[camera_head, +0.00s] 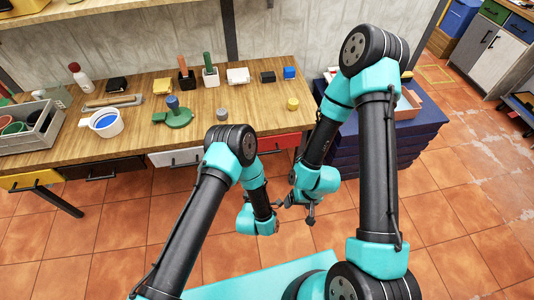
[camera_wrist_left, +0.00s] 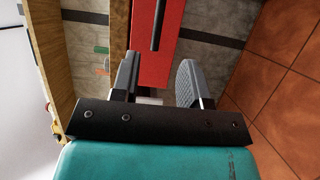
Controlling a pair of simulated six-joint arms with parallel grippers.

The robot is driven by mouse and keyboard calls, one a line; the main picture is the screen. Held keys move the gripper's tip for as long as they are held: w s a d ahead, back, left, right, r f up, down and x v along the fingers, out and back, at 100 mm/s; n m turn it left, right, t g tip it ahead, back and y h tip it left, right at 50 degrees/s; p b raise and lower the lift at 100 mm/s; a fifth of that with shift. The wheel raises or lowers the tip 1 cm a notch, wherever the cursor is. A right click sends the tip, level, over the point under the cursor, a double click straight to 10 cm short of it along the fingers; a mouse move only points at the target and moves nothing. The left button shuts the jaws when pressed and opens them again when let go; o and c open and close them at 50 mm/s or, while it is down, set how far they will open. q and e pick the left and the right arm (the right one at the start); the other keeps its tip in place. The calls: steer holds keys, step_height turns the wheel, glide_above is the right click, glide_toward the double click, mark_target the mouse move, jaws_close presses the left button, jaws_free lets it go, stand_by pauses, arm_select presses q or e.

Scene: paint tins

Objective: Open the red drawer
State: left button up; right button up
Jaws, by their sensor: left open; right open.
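The red drawer (camera_head: 280,142) sits under the right end of the wooden workbench, its front about flush with its neighbours. My right gripper (camera_head: 298,207) is open and empty above the floor.
The workbench (camera_head: 228,111) holds a white mug (camera_head: 105,123), a green tape-like tool (camera_head: 178,118), a grey crate (camera_head: 30,140) and small tins. White (camera_head: 175,157), black (camera_head: 104,168) and yellow drawers are left of the red one. A blue cabinet (camera_head: 385,145) stands at right.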

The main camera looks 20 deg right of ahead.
mark_target(267, 153)
arm_select(q)
steer(key=x, duration=1.5)
steer(key=shift+c, duration=0.4)
jaws_close()
